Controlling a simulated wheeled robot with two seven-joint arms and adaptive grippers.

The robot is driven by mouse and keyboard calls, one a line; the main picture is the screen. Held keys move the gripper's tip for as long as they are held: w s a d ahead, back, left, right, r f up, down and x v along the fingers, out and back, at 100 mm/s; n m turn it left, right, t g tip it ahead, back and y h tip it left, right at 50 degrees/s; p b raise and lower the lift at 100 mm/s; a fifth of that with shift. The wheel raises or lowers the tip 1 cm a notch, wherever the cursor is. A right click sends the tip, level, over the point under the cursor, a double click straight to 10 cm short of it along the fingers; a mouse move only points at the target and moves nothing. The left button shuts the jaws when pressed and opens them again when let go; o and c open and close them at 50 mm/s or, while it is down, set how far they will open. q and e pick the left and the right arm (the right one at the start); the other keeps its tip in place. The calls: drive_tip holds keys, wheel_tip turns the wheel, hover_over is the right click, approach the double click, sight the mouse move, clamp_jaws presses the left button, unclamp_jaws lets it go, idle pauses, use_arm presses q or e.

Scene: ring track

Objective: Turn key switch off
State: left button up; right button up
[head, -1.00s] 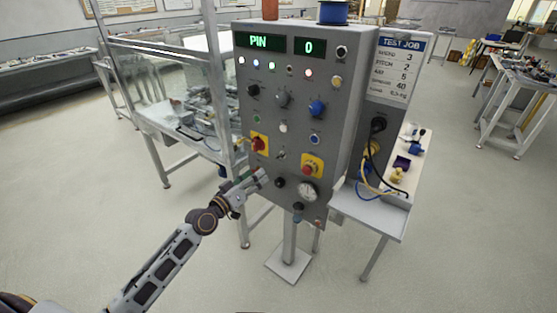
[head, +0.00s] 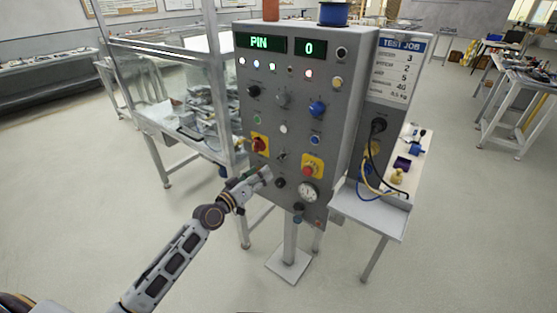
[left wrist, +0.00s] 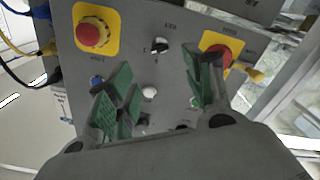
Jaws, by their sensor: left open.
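The key switch (head: 281,156) is a small dark knob on the lower front of the grey control panel (head: 330,130). In the left wrist view the key switch (left wrist: 159,46) shows as a black-and-silver piece between two yellow plates. My left gripper (head: 265,173) is in front of the panel, just below and left of the key switch in the head view. In the left wrist view the gripper (left wrist: 160,84) is open, with green pads spread apart and nothing between them. The key switch lies beyond the fingertips, apart from them. My right gripper is not in view.
A red rotary switch (head: 259,144) and a red mushroom button (head: 308,170), both on yellow plates, flank the key switch. A side shelf (head: 372,205) with cables stands at right, a glass-walled bench (head: 190,100) at left.

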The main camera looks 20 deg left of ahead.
sight(281, 157)
use_arm(q)
drive_tip(key=x, duration=1.1)
drive_tip(key=shift+w+b, duration=0.25)
drive_tip(key=shift+b, duration=0.1)
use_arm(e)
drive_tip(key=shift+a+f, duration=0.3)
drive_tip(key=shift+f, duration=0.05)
use_arm(q)
drive_tip(key=shift+c, duration=0.4)
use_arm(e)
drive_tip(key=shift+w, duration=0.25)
use_arm(q)
drive_tip(key=shift+c, duration=1.4)
clamp_jaws()
